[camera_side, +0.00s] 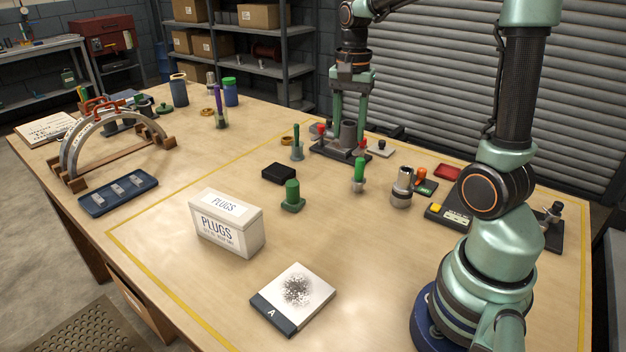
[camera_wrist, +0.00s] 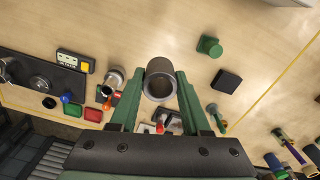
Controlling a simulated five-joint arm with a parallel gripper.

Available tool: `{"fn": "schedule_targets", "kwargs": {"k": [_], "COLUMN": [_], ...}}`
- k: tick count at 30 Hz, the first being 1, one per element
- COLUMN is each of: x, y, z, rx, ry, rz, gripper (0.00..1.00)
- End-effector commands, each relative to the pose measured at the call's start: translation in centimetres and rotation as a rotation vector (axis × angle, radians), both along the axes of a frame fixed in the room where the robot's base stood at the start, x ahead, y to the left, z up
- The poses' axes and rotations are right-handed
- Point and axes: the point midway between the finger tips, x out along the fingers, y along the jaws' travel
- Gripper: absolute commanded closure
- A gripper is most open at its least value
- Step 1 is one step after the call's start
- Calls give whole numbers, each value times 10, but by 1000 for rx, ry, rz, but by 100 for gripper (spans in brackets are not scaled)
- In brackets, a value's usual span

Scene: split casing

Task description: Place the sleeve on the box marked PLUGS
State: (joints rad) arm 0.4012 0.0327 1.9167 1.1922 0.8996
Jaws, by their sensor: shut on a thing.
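The sleeve (camera_side: 348,132) is a short, dark grey hollow cylinder. My gripper (camera_side: 349,122) is shut on it, with a green finger on either side, at the back of the bench in the side view. In the wrist view, the sleeve (camera_wrist: 160,66) sits between the fingertips of my gripper (camera_wrist: 157,82), its round open end showing. The box marked PLUGS (camera_side: 228,238) is a closed white carton standing upright on the bench, front and left of my gripper and well apart from it. Its top (camera_side: 225,204) is flat and bare.
A green peg on a base (camera_side: 292,196) and a black block (camera_side: 278,173) stand between my gripper and the box. A green-topped part (camera_side: 359,175) and a metal cylinder (camera_side: 402,188) stand to the right. A white plate marked A (camera_side: 312,284) lies in front. Bench around the box is clear.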

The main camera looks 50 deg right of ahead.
Motion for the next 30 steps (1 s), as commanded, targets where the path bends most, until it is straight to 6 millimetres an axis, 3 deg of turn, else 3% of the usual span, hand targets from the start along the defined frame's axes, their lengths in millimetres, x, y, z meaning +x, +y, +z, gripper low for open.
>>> {"fn": "schedule_targets", "kwargs": {"k": [8, 18, 24, 30], "x": [67, 137, 160, 168], "y": [38, 119, 172, 206], "z": [34, 71, 87, 95], "rx": [0, 0, 0, 0], "ry": [-2, 1, 0, 0], "rz": [-15, -52, -72, -89], "gripper": [100, 100, 100, 100]}}
